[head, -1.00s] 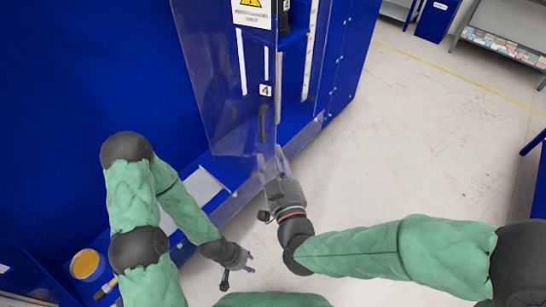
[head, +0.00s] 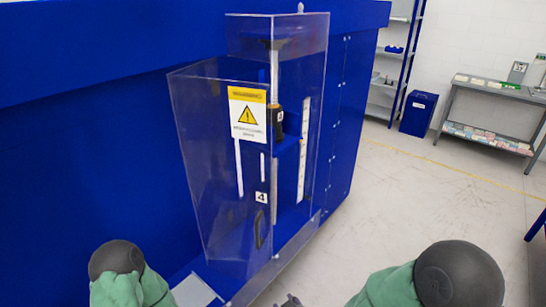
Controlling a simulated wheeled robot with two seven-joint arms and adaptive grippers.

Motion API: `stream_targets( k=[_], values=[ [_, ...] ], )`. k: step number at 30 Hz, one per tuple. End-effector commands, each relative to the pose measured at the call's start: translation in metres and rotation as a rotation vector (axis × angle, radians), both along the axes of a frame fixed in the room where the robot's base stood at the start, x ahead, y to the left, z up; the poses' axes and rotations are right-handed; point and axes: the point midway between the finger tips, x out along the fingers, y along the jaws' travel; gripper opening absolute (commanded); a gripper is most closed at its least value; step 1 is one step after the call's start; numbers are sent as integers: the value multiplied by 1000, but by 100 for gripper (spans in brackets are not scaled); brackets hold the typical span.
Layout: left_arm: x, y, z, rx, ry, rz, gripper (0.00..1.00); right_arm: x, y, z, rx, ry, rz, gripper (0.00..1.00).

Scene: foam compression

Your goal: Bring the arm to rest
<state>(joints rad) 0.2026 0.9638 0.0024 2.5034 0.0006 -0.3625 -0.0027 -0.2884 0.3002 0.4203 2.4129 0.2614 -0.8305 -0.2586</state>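Only a small dark tip of what looks like my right gripper (head: 290,301) shows at the bottom edge in the head view, below the clear door. Its fingers are too cut off to tell open from shut. My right arm's green sleeve and dark joint fill the bottom right. My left arm's dark joint and green sleeve show at the bottom left, and the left gripper is out of the frame. The clear door (head: 215,150), with a warning sign (head: 247,115) and a dark handle (head: 259,230), juts out in front of the clear case (head: 302,65).
The case stands against a blue cabinet (head: 352,110) and holds a dark cylindrical part (head: 277,120) and a white scale (head: 304,150). A grey workbench (head: 500,92) and a blue bin (head: 418,112) stand at the back right. The floor (head: 400,195) between is clear.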

Motion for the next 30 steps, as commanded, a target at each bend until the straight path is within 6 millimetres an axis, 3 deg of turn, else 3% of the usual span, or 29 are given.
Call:
stream_targets(
  k=[1, 6, 12, 15, 21, 30],
  values=[
    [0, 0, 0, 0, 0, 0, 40, -5, -8, -23, 5, 74, -13, 42],
    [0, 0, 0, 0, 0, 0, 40, -32, -28, -91, 39, 314, -49, 42],
    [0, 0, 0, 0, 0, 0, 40, -82, -47, -159, 97, 595, -100, 42],
    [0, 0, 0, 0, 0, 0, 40, -108, -53, -184, 128, 718, -124, 42],
    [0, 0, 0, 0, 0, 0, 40, -144, -58, -211, 171, 870, -151, 42],
    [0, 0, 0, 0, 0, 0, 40, -152, -58, -215, 181, 903, -155, 42]
  ],
)
